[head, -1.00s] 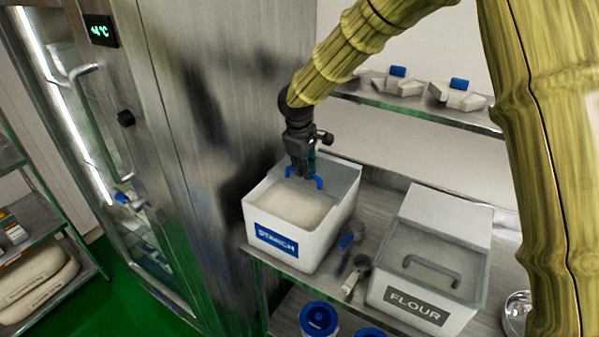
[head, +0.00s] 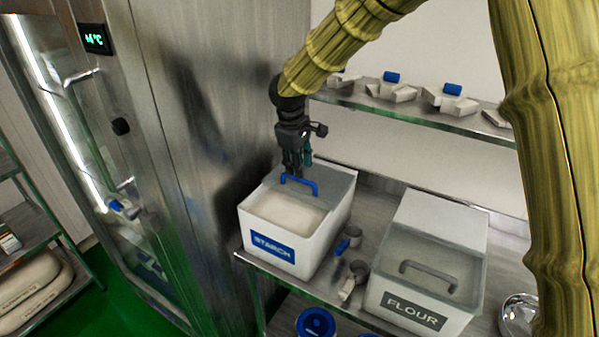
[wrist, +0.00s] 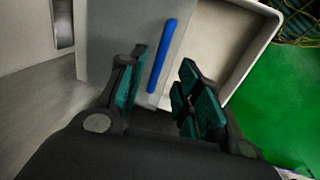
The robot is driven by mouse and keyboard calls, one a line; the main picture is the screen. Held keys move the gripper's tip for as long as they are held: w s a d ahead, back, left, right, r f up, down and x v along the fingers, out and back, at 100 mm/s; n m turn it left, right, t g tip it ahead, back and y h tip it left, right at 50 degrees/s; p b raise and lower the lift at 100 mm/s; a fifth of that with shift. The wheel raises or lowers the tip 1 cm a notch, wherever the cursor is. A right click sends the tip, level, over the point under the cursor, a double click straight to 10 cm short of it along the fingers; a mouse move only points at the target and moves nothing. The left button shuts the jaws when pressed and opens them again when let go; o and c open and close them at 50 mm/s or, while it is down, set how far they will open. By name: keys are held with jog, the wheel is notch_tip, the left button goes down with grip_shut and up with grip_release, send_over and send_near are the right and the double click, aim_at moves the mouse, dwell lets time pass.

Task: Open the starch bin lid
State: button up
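The white starch bin (head: 318,242), with a blue label, stands on the steel shelf next to the tall steel cabinet. Its grey lid (head: 335,187) lies over the back part, and the front part is uncovered, showing pale powder (head: 285,212). The lid's blue handle (head: 314,187) stands near the lid's front edge. My gripper (head: 296,172) points down just above and behind the handle. In the wrist view, my gripper's fingers (wrist: 160,95) are apart with nothing held, and the blue handle (wrist: 161,56) shows beyond them.
The flour bin (head: 377,302), with its lid on, stands to the right. Scoops (head: 354,268) lie between the bins. A wall shelf (head: 420,112) with blue-topped parts is behind. The steel cabinet (head: 215,130) is close on the left.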

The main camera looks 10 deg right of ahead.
notch_tip(320, 180, up, 7)
jog(key=s, duration=0.1)
jog(key=shift+a+r, duration=0.15)
jog(key=shift+a, duration=0.25)
jog(key=shift+s, duration=0.1)
